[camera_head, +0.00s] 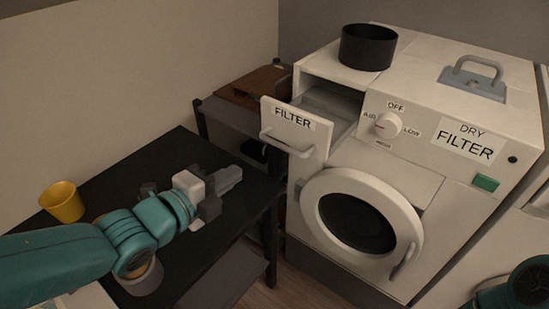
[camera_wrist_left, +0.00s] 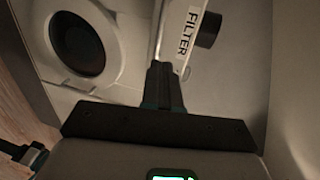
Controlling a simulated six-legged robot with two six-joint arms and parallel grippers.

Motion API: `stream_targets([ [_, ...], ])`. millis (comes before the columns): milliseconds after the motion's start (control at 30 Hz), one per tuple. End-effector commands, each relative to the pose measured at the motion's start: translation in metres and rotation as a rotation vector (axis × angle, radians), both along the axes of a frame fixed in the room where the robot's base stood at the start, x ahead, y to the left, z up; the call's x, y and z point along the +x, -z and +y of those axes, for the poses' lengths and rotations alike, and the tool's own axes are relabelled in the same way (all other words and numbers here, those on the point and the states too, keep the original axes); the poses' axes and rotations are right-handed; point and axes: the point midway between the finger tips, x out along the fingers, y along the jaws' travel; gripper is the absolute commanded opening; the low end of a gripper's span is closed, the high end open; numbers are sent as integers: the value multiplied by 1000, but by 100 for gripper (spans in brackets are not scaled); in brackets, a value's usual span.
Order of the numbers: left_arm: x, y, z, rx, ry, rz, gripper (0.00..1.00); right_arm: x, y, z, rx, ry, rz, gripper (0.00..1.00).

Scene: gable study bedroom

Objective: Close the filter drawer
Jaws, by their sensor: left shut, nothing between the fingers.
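The filter drawer (camera_head: 301,135) stands pulled out of the upper left of the white dryer (camera_head: 436,190). Its front carries a FILTER label and a bar handle (camera_head: 285,146), and its open top shows behind the front. My left gripper (camera_head: 238,174) is shut and empty. It is left of the drawer front and apart from it, over the dark table. In the left wrist view the shut fingers (camera_wrist_left: 163,75) point toward the drawer front (camera_wrist_left: 185,48), with the handle bar (camera_wrist_left: 160,30) just beyond their tips.
A black pot (camera_head: 368,47) stands on the dryer top above the drawer. The round dryer door (camera_head: 407,225) is below it. A yellow cup (camera_head: 62,202) stands on the black table (camera_head: 170,165). My right arm shows at the lower right corner.

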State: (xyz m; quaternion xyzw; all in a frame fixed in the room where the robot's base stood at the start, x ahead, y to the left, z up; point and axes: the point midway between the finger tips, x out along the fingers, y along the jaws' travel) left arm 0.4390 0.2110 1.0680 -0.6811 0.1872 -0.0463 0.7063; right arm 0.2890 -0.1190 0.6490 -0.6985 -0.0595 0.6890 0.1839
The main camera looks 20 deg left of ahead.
Motion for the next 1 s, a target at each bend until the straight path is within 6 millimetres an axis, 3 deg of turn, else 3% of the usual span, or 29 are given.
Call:
stream_targets([
  [533, 100, 20, -39, -1, 5, 6, 0, 0, -15, 0, 0, 0, 0, 43],
  [733, 117, 25, -45, -2, 4, 4, 0, 0, -19, 0, 0, 0, 0, 43],
  [1000, 120, 26, -46, -2, 4, 3, 0, 0, -19, 0, 0, 0, 0, 43],
])
